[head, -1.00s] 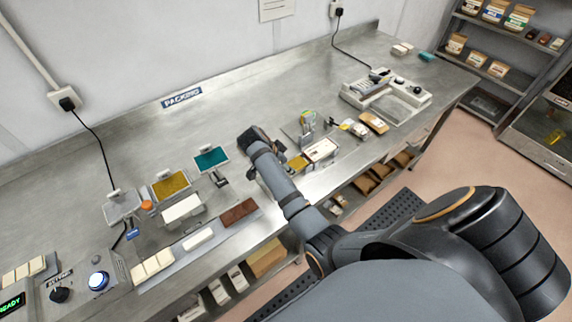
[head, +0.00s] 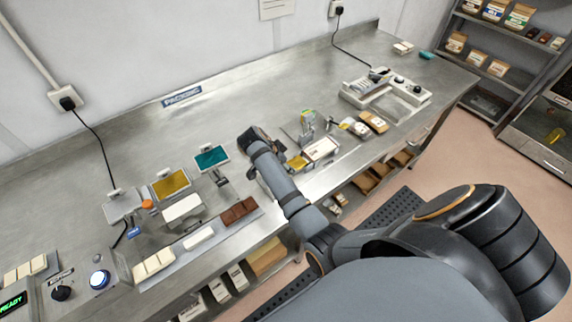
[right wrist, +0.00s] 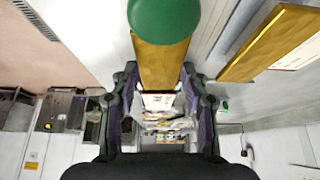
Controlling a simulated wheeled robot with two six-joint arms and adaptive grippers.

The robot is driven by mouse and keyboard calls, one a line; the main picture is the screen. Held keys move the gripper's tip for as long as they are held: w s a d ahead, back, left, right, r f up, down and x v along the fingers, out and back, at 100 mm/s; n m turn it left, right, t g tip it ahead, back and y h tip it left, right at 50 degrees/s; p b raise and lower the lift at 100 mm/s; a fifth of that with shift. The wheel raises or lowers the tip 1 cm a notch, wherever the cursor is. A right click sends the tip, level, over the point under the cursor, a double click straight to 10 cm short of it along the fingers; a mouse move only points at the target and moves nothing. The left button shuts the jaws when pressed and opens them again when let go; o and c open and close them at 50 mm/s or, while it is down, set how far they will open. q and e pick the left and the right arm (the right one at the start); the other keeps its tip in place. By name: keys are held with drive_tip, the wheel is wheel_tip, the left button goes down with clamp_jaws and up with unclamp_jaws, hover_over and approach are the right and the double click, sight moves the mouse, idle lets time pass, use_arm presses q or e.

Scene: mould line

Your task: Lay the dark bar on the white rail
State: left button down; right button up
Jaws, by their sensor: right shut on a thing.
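Dark brown pieces (head: 238,211) lie in a row at the right end of a grey strip near the counter's front edge. A white block (head: 198,238) and cream pieces (head: 153,263) lie farther left on it. A white-topped plate (head: 182,207) stands behind the strip; I cannot tell if it is the white rail. My right gripper (head: 250,140) is above the counter, right of the teal plate. In the right wrist view the right gripper (right wrist: 160,75) is shut on a golden-brown bar (right wrist: 162,62), with a green disc (right wrist: 165,18) at its near end. My left gripper is not in view.
Teal (head: 211,158), gold (head: 171,184) and grey (head: 121,206) plates stand left of my right gripper. A white tray (head: 321,149) and small packets lie to its right. A machine (head: 386,92) stands farther back.

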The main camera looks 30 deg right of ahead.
drive_tip(key=shift+f, duration=0.1)
idle(0.3)
drive_tip(key=o, duration=1.2)
wheel_tip(320, 180, up, 10)
drive_tip(key=shift+r, duration=0.1)
